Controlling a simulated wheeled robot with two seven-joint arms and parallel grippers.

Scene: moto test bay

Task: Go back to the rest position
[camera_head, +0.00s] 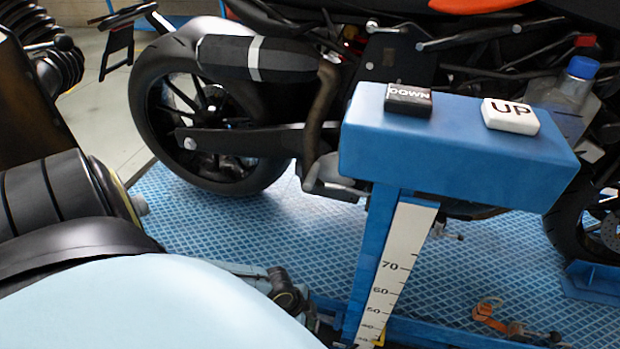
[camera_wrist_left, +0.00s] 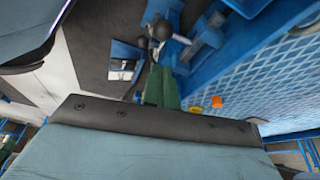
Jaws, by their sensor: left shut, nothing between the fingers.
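My left arm comes in at the left and bottom of the head view, with black ribbed joints and a large pale blue shell. My left gripper (camera_head: 288,298) shows only as a small dark shape past the end of that shell, low in the middle. It is shut, with nothing seen in it, left of the blue post. In the left wrist view a pale blue housing with a black screwed edge fills the bottom. The fingers are not clear there. My right gripper is in neither view.
A blue stand (camera_head: 455,155) carries a black DOWN button (camera_head: 408,99) and a white UP button (camera_head: 511,116). Its post has a scale (camera_head: 388,275). A motorcycle (camera_head: 262,60) stands behind on a blue patterned platform (camera_head: 200,213). A blue-capped bottle (camera_head: 573,88) is at the right.

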